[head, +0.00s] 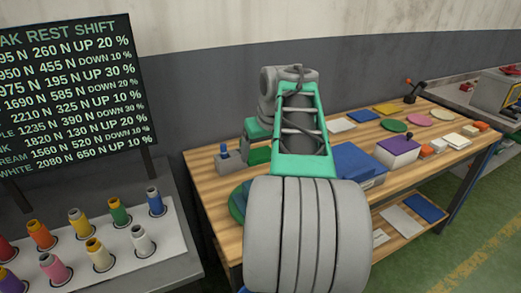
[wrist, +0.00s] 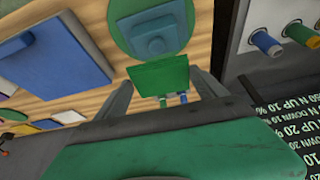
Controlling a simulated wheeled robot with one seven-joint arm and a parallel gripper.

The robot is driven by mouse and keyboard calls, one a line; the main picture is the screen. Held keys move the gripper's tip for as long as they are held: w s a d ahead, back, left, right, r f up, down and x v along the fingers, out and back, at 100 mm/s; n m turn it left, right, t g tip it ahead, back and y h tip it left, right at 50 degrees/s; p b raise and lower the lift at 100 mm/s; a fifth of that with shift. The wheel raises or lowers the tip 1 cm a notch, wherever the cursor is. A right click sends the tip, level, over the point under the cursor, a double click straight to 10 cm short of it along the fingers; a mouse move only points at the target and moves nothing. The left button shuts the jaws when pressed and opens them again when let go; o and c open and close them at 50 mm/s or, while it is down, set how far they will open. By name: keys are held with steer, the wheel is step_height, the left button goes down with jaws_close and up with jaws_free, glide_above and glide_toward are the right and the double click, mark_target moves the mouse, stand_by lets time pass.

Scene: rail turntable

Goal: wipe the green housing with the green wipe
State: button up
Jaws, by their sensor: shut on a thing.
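In the wrist view the two grey fingers of my gripper (wrist: 163,84) stand either side of a green square-edged piece, which I take to be the green wipe (wrist: 158,76). The fingers are shut on it. In the head view a dark green patch (head: 259,155) shows below my wrist; I cannot tell whether it is the wipe or the green housing. I cannot pick out the green housing for certain. A green disc (wrist: 121,42) with a blue-grey block (wrist: 150,36) on it lies just above the wipe in the wrist view.
A blue box (head: 352,162) and a purple-topped box (head: 398,148) stand on the wooden bench (head: 205,180). Flat coloured pieces and discs lie at its back right. A blue-grey device (head: 230,160) is at the back left. Coloured spools (head: 120,212) and a dark sign stand left.

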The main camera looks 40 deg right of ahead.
steer(key=shift+f+b, duration=3)
steer(key=shift+f, duration=0.35)
steer(key=shift+f+b, duration=0.45)
steer(key=shift+f, duration=0.15)
